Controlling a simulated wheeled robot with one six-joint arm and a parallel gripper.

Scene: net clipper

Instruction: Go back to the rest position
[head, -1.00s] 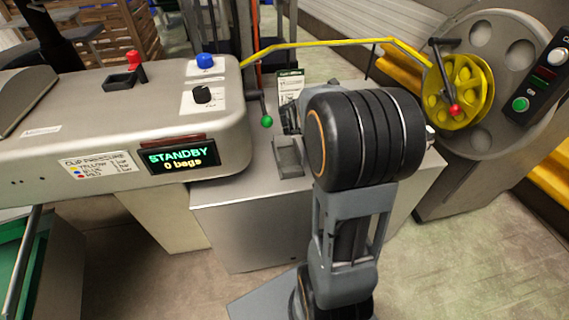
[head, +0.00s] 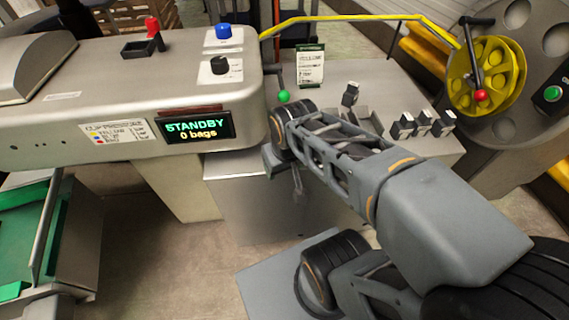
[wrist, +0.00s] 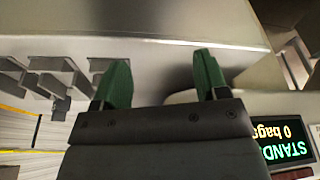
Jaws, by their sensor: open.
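My gripper (wrist: 161,82) is open, with its two green fingertips apart and nothing between them in the wrist view. In the head view, my arm reaches from the lower right to the front of the steel cabinet (head: 235,215), its end just below the clipper machine's right end. My gripper is mostly hidden there. The clipper machine (head: 60,115) carries a lit display (head: 196,129) reading STANDBY, 0 bags. The display also shows at the right edge of the wrist view (wrist: 285,145).
Several small grey blocks (head: 425,124) stand on the cabinet top behind my arm. A printed card (head: 311,66) stands at its back. A lever with a green knob (head: 283,96) hangs beside the machine. A yellow reel (head: 494,75) is at the right. Floor is clear at lower left (head: 160,260).

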